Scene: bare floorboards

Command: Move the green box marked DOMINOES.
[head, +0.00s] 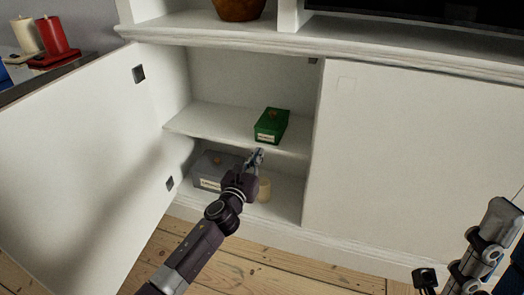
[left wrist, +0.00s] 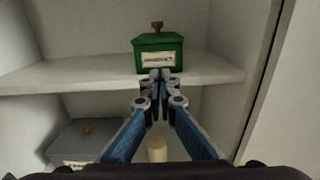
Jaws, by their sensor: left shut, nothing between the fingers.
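The green box (head: 271,126) with a pale label and a brown knob sits on the middle shelf of the open white cabinet, near the shelf's front edge. It also shows in the left wrist view (left wrist: 159,47), where its label is too blurred to read surely. My left gripper (head: 257,154) is shut and empty in front of the shelf, just below and short of the box. In the left wrist view its fingertips (left wrist: 161,74) overlap the box's lower front; I cannot tell whether they touch it. My right arm shows at the lower right, but its gripper's fingers are not clear.
A grey box (head: 209,171) with a label and a pale cylinder (head: 264,189) stand on the cabinet's bottom level. The shelf (head: 212,123) is bare left of the green box. The open door (head: 75,160) stands at left; a closed door (head: 410,150) is at right.

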